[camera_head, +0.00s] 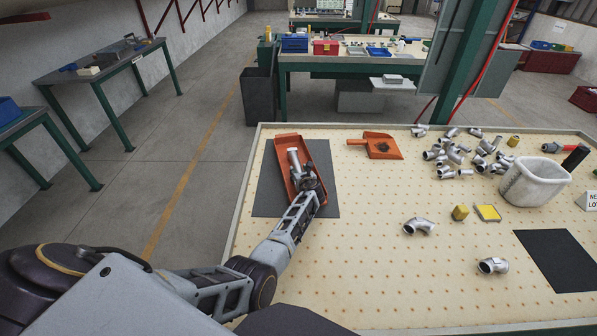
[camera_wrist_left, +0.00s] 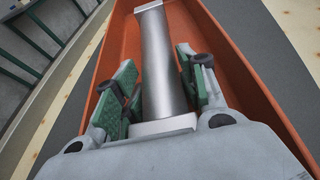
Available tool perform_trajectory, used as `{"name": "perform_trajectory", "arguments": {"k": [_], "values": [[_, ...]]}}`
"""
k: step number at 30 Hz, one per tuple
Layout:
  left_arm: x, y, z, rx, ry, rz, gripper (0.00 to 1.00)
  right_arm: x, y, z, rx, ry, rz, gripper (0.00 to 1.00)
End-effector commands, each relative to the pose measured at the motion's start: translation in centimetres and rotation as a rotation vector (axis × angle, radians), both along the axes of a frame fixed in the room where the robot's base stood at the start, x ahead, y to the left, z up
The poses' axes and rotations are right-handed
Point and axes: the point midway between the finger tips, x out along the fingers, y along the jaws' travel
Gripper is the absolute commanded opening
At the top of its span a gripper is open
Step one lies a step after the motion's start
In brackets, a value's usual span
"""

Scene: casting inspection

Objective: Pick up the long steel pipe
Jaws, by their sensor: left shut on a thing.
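The long steel pipe (camera_head: 293,158) is a grey metal tube with a wider collar at its end. It lies along the orange tray (camera_head: 279,141) on a dark mat at the left of the pegboard table. My left gripper (camera_head: 307,183) reaches into the tray's near part and is shut on the pipe. In the left wrist view the pipe (camera_wrist_left: 158,60) runs between the green-padded fingers (camera_wrist_left: 160,78), with the orange tray walls (camera_wrist_left: 240,75) close on both sides. I cannot tell whether the pipe is clear of the tray floor. My right gripper is not in view.
An orange scoop-like tray (camera_head: 381,147) lies right of the mat. Several pipe fittings (camera_head: 447,157) are heaped farther right, near a white bin (camera_head: 534,187). Yellow pieces (camera_head: 487,212) and loose elbows (camera_head: 419,226) lie nearer. The table's front middle is clear.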

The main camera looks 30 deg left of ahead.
Motion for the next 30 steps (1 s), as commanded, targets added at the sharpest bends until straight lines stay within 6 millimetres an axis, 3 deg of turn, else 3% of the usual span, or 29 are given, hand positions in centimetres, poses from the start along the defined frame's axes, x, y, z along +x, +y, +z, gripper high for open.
{"name": "perform_trajectory", "arguments": {"k": [5,21,30], "values": [[-0.2,-0.2,0.6,-0.003,0.005,0.0,0.0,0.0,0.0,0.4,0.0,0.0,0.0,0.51],[0.0,-0.1,7.7,0.0,-0.003,-0.001,0.0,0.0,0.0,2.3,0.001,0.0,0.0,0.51],[0.0,0.0,9.8,0.0,-0.002,-0.001,0.0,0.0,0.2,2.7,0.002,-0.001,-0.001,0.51]]}}
